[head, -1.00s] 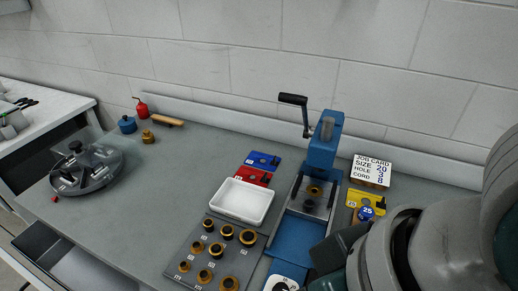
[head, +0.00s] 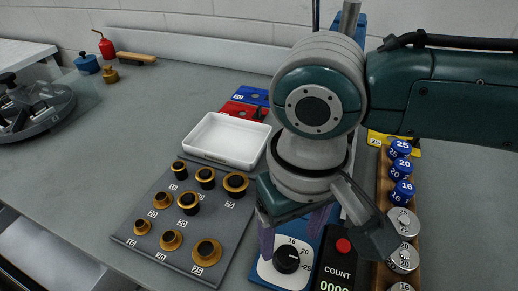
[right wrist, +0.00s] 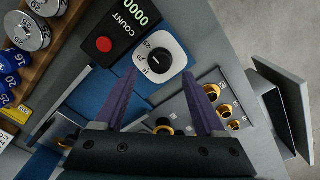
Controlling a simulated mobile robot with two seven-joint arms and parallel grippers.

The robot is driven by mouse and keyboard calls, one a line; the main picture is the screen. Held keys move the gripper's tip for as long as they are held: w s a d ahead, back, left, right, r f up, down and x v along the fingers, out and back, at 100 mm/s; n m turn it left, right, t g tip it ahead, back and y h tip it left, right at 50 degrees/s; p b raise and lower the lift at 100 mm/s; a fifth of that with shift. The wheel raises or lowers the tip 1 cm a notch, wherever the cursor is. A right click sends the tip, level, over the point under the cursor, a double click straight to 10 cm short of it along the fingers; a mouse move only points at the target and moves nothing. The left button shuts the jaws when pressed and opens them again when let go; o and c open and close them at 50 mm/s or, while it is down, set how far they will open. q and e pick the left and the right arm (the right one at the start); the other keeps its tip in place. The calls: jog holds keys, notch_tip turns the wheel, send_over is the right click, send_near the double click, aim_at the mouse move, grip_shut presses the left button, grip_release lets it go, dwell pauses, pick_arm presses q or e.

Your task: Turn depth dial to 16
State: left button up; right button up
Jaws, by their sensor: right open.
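The depth dial (head: 287,262) is a black round knob on a white plate at the front of the blue press, marked 16, 20 and 25. A small pale mark on the knob seems to point toward 20, but it is too small to be sure. The dial also shows in the right wrist view (right wrist: 160,61). My right gripper (head: 292,232) points down over the dial plate. Its purple fingers are open, apart and empty; in the right wrist view the fingertips (right wrist: 160,74) lie on either side of the dial's lower edge. My left gripper is out of view.
A counter box with a red button (head: 343,246) stands right of the dial. A die board (head: 150,222) with several brass-rimmed dies lies left, a white tray (head: 222,140) behind it. A wooden rack (head: 384,215) of blue and silver pieces is at right.

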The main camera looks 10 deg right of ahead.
aim_at(287, 255)
notch_tip(287, 255, down, 5)
jog(key=shift+r+b, duration=0.1)
jog(key=shift+b, duration=0.4)
jog(key=shift+c, duration=0.3)
grip_shut()
